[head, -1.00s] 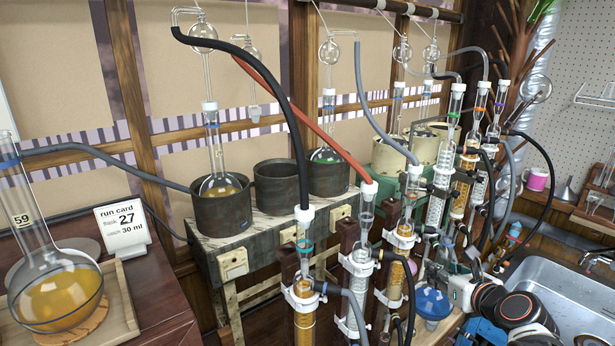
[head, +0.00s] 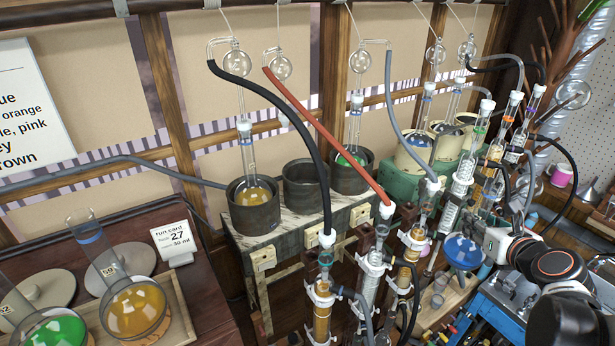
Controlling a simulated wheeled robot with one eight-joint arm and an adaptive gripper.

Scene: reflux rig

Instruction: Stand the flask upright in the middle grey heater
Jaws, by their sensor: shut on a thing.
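The middle grey heater (head: 305,190) is an empty dark pot on the bench by the wall, between two grey heaters that hold flasks. A round flask with blue liquid (head: 462,252) is at the right, behind the row of glass columns. My gripper (head: 487,238) is beside it at neck height and appears shut on it. The flask's neck and my fingertips are partly hidden, so its exact tilt is hard to tell.
The left grey heater (head: 254,208) holds an amber flask, the right one (head: 351,176) a green-liquid flask. Glass columns (head: 370,280) and hoses, including a red hose (head: 325,130), stand between my gripper and the heaters. More flasks stand on the left table (head: 195,290).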

